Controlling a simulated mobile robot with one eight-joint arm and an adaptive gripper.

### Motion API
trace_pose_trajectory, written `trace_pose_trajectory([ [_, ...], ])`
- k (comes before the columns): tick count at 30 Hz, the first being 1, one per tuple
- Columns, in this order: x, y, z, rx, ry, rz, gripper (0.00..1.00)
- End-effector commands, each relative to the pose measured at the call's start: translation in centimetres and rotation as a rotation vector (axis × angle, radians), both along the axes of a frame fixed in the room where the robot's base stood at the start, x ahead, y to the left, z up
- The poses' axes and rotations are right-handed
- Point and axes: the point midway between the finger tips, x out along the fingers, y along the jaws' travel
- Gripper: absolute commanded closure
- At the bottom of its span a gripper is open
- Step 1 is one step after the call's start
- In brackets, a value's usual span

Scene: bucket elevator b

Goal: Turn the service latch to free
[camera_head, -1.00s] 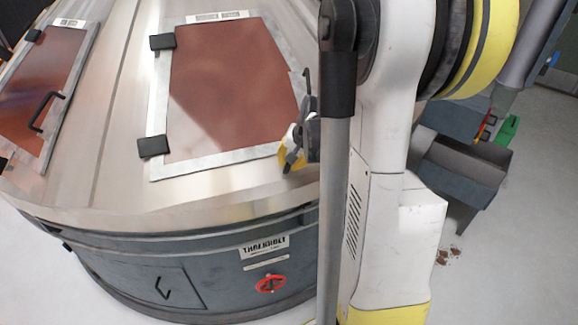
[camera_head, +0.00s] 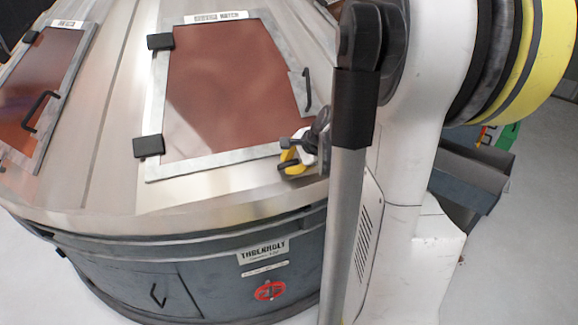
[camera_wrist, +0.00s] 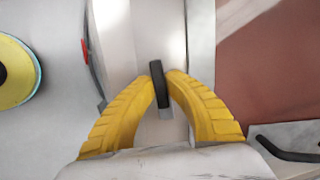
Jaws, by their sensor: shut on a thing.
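A short black bar (camera_wrist: 161,85), which I take for the service latch, stands between the two yellow fingers of my gripper (camera_wrist: 165,76) in the wrist view. The fingers are shut on it near their tips. It sits on a pale metal surface, to the left of a red-brown hatch panel (camera_wrist: 280,70). In the head view my gripper (camera_head: 291,160) is at the lower right corner of the middle hatch (camera_head: 225,90), partly hidden behind my arm. The latch cannot be clearly told apart from the dark gripper parts there, and its labels are not readable.
The middle hatch has a black handle (camera_head: 307,92) on its right edge and black hinges on its left. Another hatch (camera_head: 45,80) is at the far left. A red round sign (camera_head: 270,290) is on the grey drum wall. Grey bins (camera_head: 470,180) stand at the right.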

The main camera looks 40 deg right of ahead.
Motion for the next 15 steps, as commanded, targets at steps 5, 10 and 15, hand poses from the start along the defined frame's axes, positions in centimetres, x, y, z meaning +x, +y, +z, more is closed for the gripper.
trace_pose_trajectory([
  [5,-0.06,0.03,-0.11,0.037,-0.017,-0.058,1.00],
  [10,-0.08,0.04,-0.08,0.056,-0.025,-0.087,1.00],
  [15,-0.08,0.04,-0.07,0.063,-0.029,-0.097,1.00],
])
